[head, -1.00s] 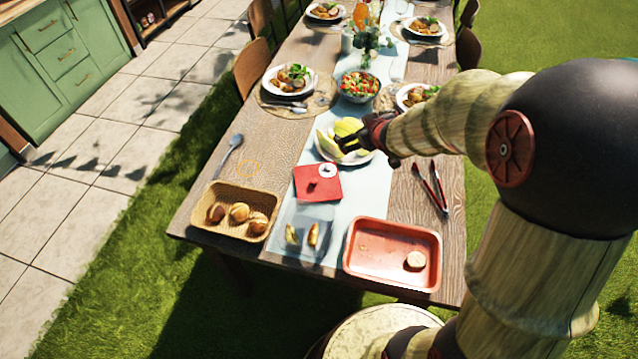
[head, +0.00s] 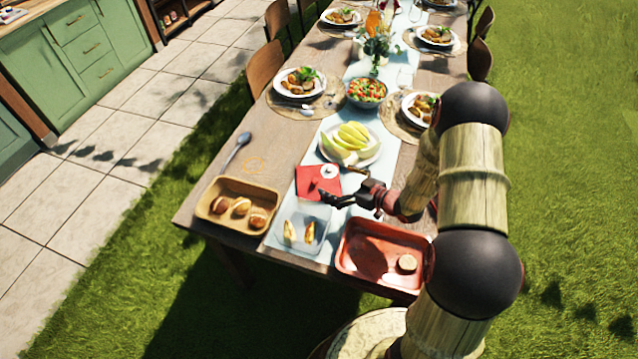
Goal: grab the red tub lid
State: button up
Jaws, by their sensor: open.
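The red tub lid (head: 307,180) is a flat red square lying on the pale runner near the table's front end. A small white round thing (head: 330,171) sits at its back right corner. My gripper (head: 323,198) reaches in from the right, its dark fingers open and empty, at the lid's front right edge. The fingers overlap that edge in the picture; I cannot tell whether they touch it. The knob seen earlier on the lid is hard to make out now. A clear tub (head: 302,245) with food wedges stands just in front of the lid.
A tan basket (head: 212,213) of rolls stands left, a red tray (head: 352,262) with one round piece front right. A plate (head: 325,150) of yellow-green wedges lies behind the lid. A spoon (head: 236,150) lies at the left edge. The tongs are mostly hidden behind my arm.

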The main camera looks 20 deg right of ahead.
aim_at(322, 179)
jog(key=b+x, duration=0.2)
jog(key=x, duration=0.5)
jog(key=shift+w+d+f, duration=0.1)
jog(key=shift+w, duration=0.05)
jog(key=c, duration=0.3)
jog(key=c, duration=1.1)
